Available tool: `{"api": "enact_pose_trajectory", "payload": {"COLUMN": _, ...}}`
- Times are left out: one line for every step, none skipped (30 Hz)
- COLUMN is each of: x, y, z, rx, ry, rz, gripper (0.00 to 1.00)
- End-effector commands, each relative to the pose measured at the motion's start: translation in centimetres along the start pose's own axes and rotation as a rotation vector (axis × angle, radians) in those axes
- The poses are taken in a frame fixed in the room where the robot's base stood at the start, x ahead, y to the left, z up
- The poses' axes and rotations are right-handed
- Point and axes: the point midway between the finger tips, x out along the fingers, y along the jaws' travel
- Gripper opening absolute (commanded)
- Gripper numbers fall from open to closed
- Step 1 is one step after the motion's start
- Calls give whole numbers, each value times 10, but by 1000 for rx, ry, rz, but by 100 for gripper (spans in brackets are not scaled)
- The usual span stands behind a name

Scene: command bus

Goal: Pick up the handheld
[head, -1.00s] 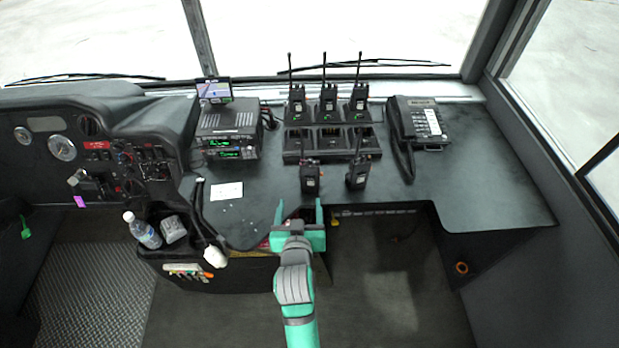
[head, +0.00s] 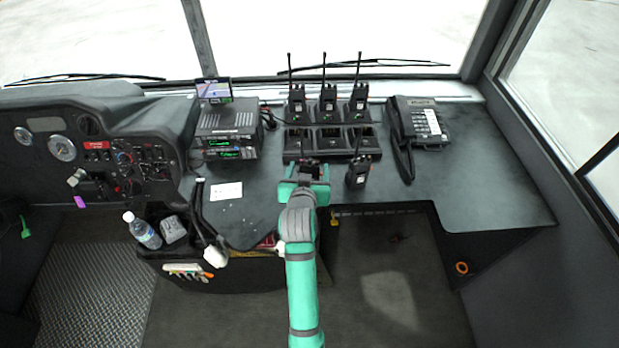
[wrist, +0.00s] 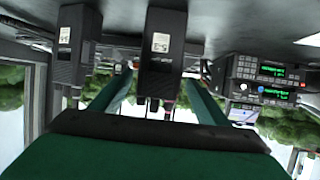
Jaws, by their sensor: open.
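Two black handheld radios stand on the dash in front of the charger. The left handheld (wrist: 162,60) is between my open fingers in the wrist view, which is upside down. In the head view my gripper (head: 307,170) hides most of it. The fingers lie on either side of it, and I cannot tell if they touch it. The right handheld (head: 357,174) stands just right of my gripper, outside the fingers, and also shows in the wrist view (wrist: 75,48).
A charger rack (head: 335,145) holds several more handhelds in its back row. A desk phone (head: 420,122) stands to the right. A stacked radio unit (head: 228,130) and a white card (head: 227,191) are to the left. The dash's right end is clear.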

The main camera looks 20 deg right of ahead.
Motion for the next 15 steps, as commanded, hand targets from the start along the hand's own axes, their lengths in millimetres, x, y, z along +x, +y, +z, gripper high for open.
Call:
{"api": "enact_pose_trajectory", "payload": {"x": 7, "y": 2, "z": -2, "rx": 1, "ry": 0, "rz": 2, "gripper": 69}}
{"api": "enact_pose_trajectory", "payload": {"x": 11, "y": 2, "z": -2, "rx": 1, "ry": 1, "rz": 2, "gripper": 69}}
{"api": "enact_pose_trajectory", "payload": {"x": 17, "y": 3, "z": -3, "rx": 1, "ry": 1, "rz": 2, "gripper": 69}}
{"api": "enact_pose_trajectory", "payload": {"x": 22, "y": 4, "z": -3, "rx": 0, "ry": 0, "rz": 2, "gripper": 69}}
{"api": "enact_pose_trajectory", "payload": {"x": 26, "y": 4, "z": -4, "rx": 0, "ry": 0, "rz": 2, "gripper": 69}}
{"api": "enact_pose_trajectory", "payload": {"x": 31, "y": 4, "z": -3, "rx": 0, "ry": 0, "rz": 1, "gripper": 69}}
{"api": "enact_pose_trajectory", "payload": {"x": 34, "y": 3, "z": -4, "rx": 0, "ry": 1, "rz": 0, "gripper": 69}}
{"api": "enact_pose_trajectory", "payload": {"x": 37, "y": 3, "z": -3, "rx": 0, "ry": 1, "rz": 0, "gripper": 69}}
{"api": "enact_pose_trajectory", "payload": {"x": 41, "y": 3, "z": -3, "rx": -1, "ry": 0, "rz": 0, "gripper": 69}}
{"api": "enact_pose_trajectory", "payload": {"x": 42, "y": 3, "z": -3, "rx": 0, "ry": 0, "rz": 0, "gripper": 69}}
{"api": "enact_pose_trajectory", "payload": {"x": 44, "y": 3, "z": -3, "rx": 0, "ry": 0, "rz": 0, "gripper": 69}}
{"api": "enact_pose_trajectory", "payload": {"x": 45, "y": 3, "z": -3, "rx": 0, "ry": 1, "rz": 0, "gripper": 69}}
{"api": "enact_pose_trajectory", "payload": {"x": 45, "y": 3, "z": -3, "rx": 0, "ry": 1, "rz": 0, "gripper": 69}}
{"api": "enact_pose_trajectory", "payload": {"x": 45, "y": 3, "z": -3, "rx": 0, "ry": 1, "rz": 0, "gripper": 69}}
{"api": "enact_pose_trajectory", "payload": {"x": 45, "y": 3, "z": -3, "rx": 0, "ry": 1, "rz": 0, "gripper": 69}}
